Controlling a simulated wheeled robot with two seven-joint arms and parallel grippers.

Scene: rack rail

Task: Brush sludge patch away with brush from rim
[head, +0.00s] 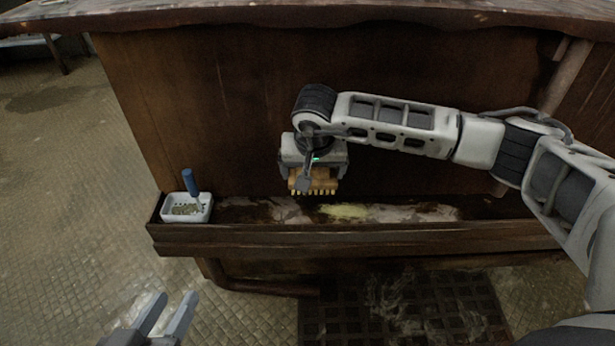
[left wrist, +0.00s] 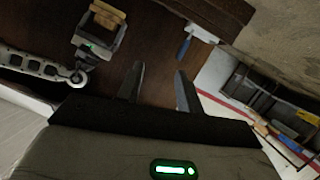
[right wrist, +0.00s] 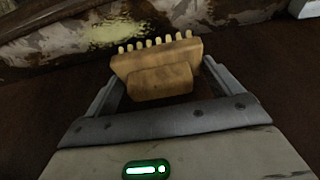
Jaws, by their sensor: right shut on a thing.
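A yellow-green sludge patch (head: 343,211) lies on the trough-like rim (head: 400,238) along the foot of the brown wooden counter. It also shows at the top of the right wrist view (right wrist: 118,32). My right gripper (head: 314,172) is shut on a tan wooden brush (right wrist: 155,72) with pale bristles. In the head view the brush (head: 316,183) hangs bristles down just above the rim, slightly left of the patch; contact is not clear. My left gripper (head: 168,318) is open and empty, low at the left, in front of the rim.
A white tray (head: 170,214) with small bits and a blue-handled tool (head: 189,184) sits at the rim's left end. A dark floor grate (head: 400,318) lies below the rim. The counter panel (head: 230,110) stands close behind my right gripper.

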